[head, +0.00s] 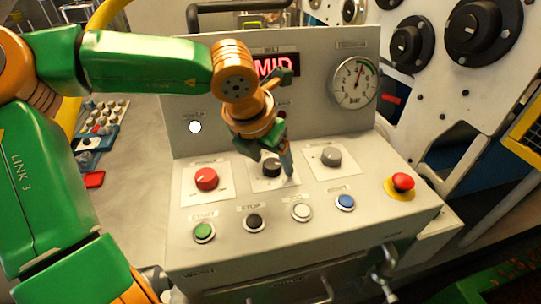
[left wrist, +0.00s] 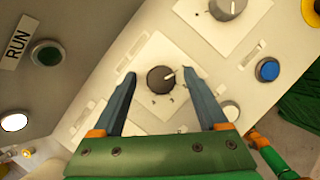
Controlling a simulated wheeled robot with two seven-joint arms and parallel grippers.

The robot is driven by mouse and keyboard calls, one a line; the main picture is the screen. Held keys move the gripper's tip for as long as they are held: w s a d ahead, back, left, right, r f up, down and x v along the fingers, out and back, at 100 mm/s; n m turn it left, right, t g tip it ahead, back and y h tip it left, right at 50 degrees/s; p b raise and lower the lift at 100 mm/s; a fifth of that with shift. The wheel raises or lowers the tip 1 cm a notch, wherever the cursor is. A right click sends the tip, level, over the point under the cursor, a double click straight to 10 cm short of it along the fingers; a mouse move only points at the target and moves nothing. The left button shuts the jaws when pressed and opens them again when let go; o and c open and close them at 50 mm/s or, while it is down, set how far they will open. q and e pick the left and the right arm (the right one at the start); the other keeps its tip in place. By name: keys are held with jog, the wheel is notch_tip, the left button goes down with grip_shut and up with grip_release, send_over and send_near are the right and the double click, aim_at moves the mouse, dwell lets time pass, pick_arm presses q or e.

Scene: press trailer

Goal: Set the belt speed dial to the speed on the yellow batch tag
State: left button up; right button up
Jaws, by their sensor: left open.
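A black dial (left wrist: 160,79) sits on a white plate in the middle of the sloped control panel. Its white pointer mark points to the upper right in the left wrist view. In the head view it (head: 271,168) is partly covered by my left gripper (head: 274,170). My left gripper is open, with one finger on each side of the dial; the wrist view shows gaps between fingers and knob. A red lit display (head: 273,66) reads "MID", partly behind my arm. I cannot make out a yellow batch tag. My right gripper is not in view.
A red knob (head: 206,179) and a grey knob (head: 328,157) flank the dial. Green (head: 204,232), black (head: 254,222), white (head: 301,211) and blue (head: 345,202) buttons line the front. A red emergency button (head: 402,183) is at right. A pressure gauge (head: 354,83) stands behind.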

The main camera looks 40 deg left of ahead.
pick_arm(q)
jog(key=shift+s+d+r, duration=0.15)
jog(key=shift+s, duration=0.05)
jog(key=c, duration=0.6)
grip_shut()
